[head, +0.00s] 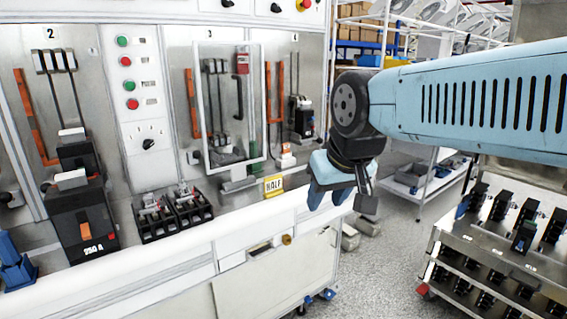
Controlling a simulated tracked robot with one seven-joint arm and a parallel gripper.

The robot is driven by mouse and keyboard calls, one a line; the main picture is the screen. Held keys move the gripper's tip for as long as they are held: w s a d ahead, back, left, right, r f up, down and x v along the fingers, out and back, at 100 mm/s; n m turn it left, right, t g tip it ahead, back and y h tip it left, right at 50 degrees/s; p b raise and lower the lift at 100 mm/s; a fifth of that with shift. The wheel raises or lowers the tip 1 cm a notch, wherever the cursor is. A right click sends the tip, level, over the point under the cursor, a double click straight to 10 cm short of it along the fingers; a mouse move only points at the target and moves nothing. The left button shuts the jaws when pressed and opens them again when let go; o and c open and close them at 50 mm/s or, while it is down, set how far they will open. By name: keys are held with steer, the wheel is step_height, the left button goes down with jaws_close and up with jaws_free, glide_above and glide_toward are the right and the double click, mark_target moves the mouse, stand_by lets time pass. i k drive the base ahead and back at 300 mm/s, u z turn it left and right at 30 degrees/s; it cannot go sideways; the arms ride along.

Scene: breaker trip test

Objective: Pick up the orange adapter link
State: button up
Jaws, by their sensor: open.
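My gripper (341,197) hangs at the end of my blue arm, right of the bench front and above the floor gap. Its jaws are open and I see nothing held between them. I cannot tell for sure which piece is the orange adapter link. Orange strips stand on the panel: one at the left bay (31,118), one in the middle bay (190,103), and a pair at the right bay (295,88). A small orange and white piece (287,157) sits near the bench's back right, left of my gripper and apart from it.
A yellow HALF sign (273,186) stands at the bench edge beside a clear hinged frame (206,105). A metal cart (500,262) with black breakers is at right. Grey floor lies between.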

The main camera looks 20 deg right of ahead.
mark_target(285, 147)
steer(key=k, duration=0.8)
steer(key=z, duration=0.5)
steer(key=i, duration=2.15)
steer(key=u, duration=0.5)
